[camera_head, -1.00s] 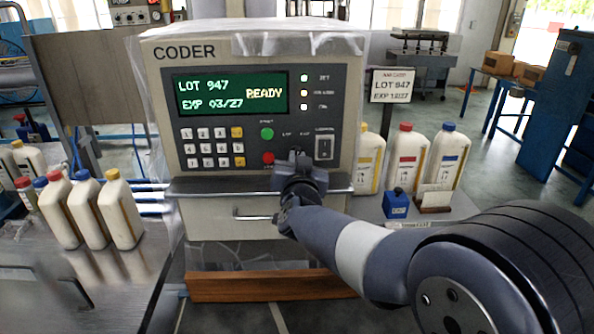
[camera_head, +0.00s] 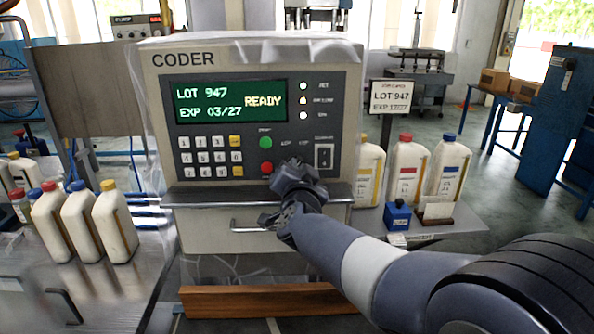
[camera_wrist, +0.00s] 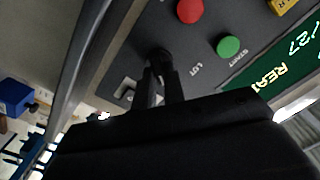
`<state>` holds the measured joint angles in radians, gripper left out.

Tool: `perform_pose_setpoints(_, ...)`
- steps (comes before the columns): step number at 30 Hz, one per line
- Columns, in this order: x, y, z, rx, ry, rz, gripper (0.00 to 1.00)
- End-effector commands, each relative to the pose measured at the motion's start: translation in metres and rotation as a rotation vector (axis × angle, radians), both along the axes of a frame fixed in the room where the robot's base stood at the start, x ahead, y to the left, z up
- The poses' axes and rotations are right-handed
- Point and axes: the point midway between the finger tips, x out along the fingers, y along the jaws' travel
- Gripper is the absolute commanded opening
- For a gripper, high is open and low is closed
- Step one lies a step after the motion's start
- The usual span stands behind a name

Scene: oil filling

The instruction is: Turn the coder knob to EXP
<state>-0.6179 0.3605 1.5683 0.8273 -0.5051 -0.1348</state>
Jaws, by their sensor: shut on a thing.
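The coder (camera_head: 305,95) is a beige box with a dark panel and a green screen reading LOT 947, EXP 03/27 and READY. In the wrist view, my gripper (camera_wrist: 160,74) is shut on the dark coder knob (camera_wrist: 158,54), with its two fingers on either side. The LOT label (camera_wrist: 196,69) shows beside the fingers; the EXP label is not visible there. In the head view, my gripper (camera_head: 291,166) is at the panel below the small LOT and EXP labels and hides the knob. Its pointing direction cannot be made out.
A green button (camera_head: 265,143) and a red button (camera_head: 266,168) sit left of my gripper. A rocker switch (camera_head: 324,156) is close on the right. A ledge (camera_head: 200,196) and drawer handle lie below. White bottles stand on both sides of the coder.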

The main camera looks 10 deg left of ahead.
Motion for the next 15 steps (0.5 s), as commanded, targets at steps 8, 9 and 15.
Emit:
perform_pose_setpoints(8,0.0000,0.0001,-0.0001,0.002,0.001,0.000,0.17)
perform_pose_setpoints(9,0.0000,0.0001,-0.0001,0.002,0.001,0.000,0.20)
perform_pose_setpoints(15,0.0000,0.0001,-0.0001,0.001,0.000,0.000,0.33)
